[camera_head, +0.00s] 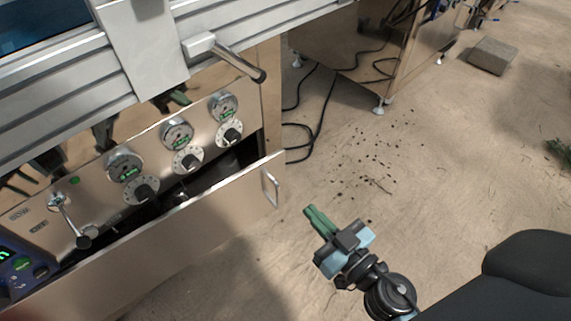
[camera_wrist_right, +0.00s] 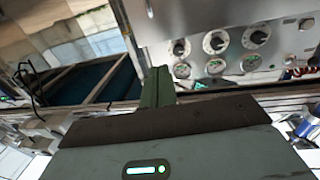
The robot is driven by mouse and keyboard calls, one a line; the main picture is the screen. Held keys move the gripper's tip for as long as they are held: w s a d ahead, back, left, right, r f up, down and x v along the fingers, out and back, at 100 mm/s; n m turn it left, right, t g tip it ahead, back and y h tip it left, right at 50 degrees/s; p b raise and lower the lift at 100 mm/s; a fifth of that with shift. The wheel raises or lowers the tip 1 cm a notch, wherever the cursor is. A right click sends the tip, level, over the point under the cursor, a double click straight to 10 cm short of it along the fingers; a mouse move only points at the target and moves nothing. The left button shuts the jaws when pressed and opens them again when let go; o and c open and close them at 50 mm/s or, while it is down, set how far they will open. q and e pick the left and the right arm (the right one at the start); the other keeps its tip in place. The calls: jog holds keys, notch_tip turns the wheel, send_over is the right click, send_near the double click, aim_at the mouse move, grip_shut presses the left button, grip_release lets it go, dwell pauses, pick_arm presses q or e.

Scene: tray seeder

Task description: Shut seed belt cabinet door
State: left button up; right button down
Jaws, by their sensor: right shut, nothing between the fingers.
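The cabinet door (camera_head: 200,235) is a long, flat metal panel on the front of the machine, below the row of gauges and knobs. It stands tilted outward, and a dark gap shows behind its top edge. A metal bar handle (camera_head: 270,187) is near its right end. My right gripper (camera_head: 316,219) is right of the handle, apart from the door, over the floor. Its green fingers are shut and empty. In the right wrist view the green fingers (camera_wrist_right: 157,86) are together, with the machine's panel beyond them. My left gripper is not in view.
Several gauges (camera_head: 178,134) and black knobs sit on the metal panel (camera_head: 90,188). A lever (camera_head: 240,62) sticks out above them, and another lever (camera_head: 72,222) is at lower left. Black cables (camera_head: 318,118) lie on the floor at the back. The floor right of the door is open, with scattered dark bits.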

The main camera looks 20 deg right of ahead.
send_near(267, 163)
jog(key=x, duration=0.5)
jog(key=shift+w, duration=0.35)
jog(key=shift+w+a, duration=0.15)
jog(key=shift+w, duration=0.3)
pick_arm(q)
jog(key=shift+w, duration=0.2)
pick_arm(e)
jog(key=shift+w, duration=0.1)
